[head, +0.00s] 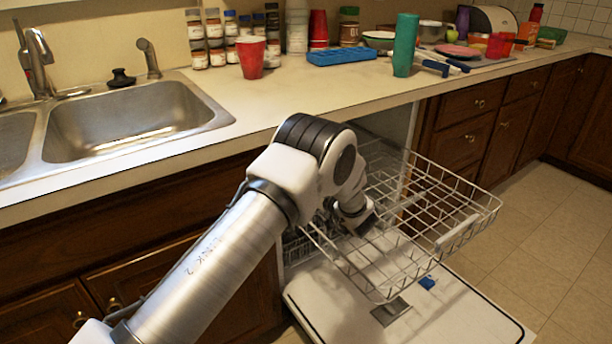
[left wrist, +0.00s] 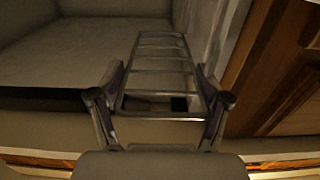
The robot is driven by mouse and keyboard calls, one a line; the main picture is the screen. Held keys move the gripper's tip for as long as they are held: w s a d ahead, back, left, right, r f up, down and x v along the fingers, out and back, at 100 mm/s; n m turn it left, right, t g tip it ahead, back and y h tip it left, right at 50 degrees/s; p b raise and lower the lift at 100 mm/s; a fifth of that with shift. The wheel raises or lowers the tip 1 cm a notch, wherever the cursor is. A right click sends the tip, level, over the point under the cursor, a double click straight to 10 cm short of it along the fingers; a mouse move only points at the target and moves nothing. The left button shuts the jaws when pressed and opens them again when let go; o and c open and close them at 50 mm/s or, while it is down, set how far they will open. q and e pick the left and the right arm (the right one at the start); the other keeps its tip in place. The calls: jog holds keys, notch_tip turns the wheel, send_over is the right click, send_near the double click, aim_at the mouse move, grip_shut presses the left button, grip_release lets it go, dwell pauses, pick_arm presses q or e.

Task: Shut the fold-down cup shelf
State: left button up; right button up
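The fold-down cup shelf, a narrow wire rack with several crossbars (left wrist: 160,58), shows in the left wrist view inside the dishwasher, close to its side wall. My left gripper (left wrist: 158,85) is open, with one finger on each side of the shelf's near end. I cannot tell whether the fingers touch it. In the head view my left arm reaches down over the pulled-out upper dish rack (head: 440,205), with the hand at the rack's left side. The arm hides its fingertips and the cup shelf there. My right gripper is in neither view.
The dishwasher door (head: 350,310) lies open below the rack, with a small blue item (head: 428,283) on it. A red cup (head: 251,57), blue tray (head: 341,56) and teal tumbler (head: 405,45) stand on the counter.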

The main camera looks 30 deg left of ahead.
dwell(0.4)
pick_arm(q)
jog(key=n, duration=0.2)
jog(key=r+n, duration=0.1)
jog(key=n, duration=0.1)
jog(key=shift+s+r, duration=0.1)
jog(key=shift+r, duration=0.05)
jog(key=n, duration=0.1)
jog(key=n+b, duration=0.1)
jog(key=n, duration=0.1)
jog(key=r+n, duration=0.1)
jog(key=shift+s+a+n, duration=0.2)
jog(key=shift+s+n, duration=0.15)
jog(key=shift+n, duration=0.05)
jog(key=n, duration=0.1)
jog(key=n+b, duration=0.2)
jog(key=shift+s+a+r+n, duration=0.15)
jog(key=shift+s+r+n, duration=0.15)
jog(key=shift+s, duration=0.1)
jog(key=n+b, duration=0.1)
jog(key=n, duration=0.1)
jog(key=s+n+b, duration=0.1)
jog(key=b, duration=0.1)
jog(key=n+b, duration=0.1)
jog(key=n, duration=0.1)
jog(key=shift+s+a+r+n+b, duration=0.25)
jog(key=shift+s+a+n+b, duration=0.05)
jog(key=shift+b, duration=0.05)
jog(key=shift+r, duration=0.1)
